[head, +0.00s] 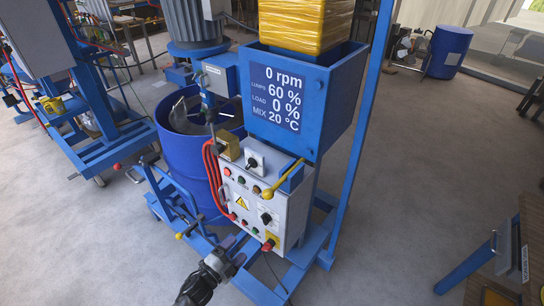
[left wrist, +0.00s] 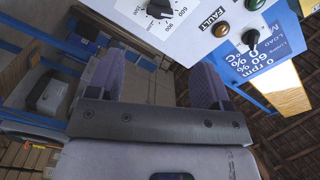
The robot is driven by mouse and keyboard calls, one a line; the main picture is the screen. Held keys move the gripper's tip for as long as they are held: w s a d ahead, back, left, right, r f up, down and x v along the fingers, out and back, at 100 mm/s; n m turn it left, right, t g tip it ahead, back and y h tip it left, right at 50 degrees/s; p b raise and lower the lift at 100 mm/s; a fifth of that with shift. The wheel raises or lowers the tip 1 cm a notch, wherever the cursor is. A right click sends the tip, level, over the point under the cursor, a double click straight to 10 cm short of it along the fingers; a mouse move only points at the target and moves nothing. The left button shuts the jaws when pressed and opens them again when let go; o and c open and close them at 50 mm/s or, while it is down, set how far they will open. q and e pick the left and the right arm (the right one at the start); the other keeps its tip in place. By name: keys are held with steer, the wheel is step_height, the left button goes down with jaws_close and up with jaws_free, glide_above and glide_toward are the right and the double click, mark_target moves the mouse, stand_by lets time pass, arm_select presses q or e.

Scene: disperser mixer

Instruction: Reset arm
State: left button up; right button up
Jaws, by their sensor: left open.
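My left gripper (head: 232,246) is low in front of the mixer's white control box (head: 256,207), near its lower left edge in the head view. In the left wrist view the gripper (left wrist: 158,84) is open, with its two fingers apart and nothing between them. The control box (left wrist: 190,25) shows beyond the fingertips, with a black dial, a FAULT label, lamps and a black switch. Whether the fingers touch anything is not clear. My right gripper is not in view.
A blue drum (head: 180,165) stands left of the control box. The blue display (head: 275,97) reads 0 rpm, 60 %, 0 % and 20 °C. Red cables (head: 212,175) hang beside the box. A blue frame post (head: 358,130) stands right. Open floor (head: 420,170) lies to the right.

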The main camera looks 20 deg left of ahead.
arm_select(q)
steer(key=a+f+n+g+y, duration=0.3)
steer(key=a+f+n+y, duration=0.1)
steer(key=a+n+y, duration=0.25)
steer(key=s+d+r+n+g, duration=0.4)
steer(key=s+r, duration=0.2)
steer(key=s, duration=0.5)
steer(key=s+d+r+n+g, duration=0.35)
steer(key=s+r, duration=0.35)
steer(key=s, duration=0.3)
steer(key=s+d+f+g, duration=0.25)
steer(key=s+f, duration=0.25)
steer(key=s, duration=0.7)
step_height(320, 180, up, 37)
steer(key=p, duration=3.8)
steer(key=shift+s+a+r+n, duration=0.2)
steer(key=shift+a+n, duration=0.2)
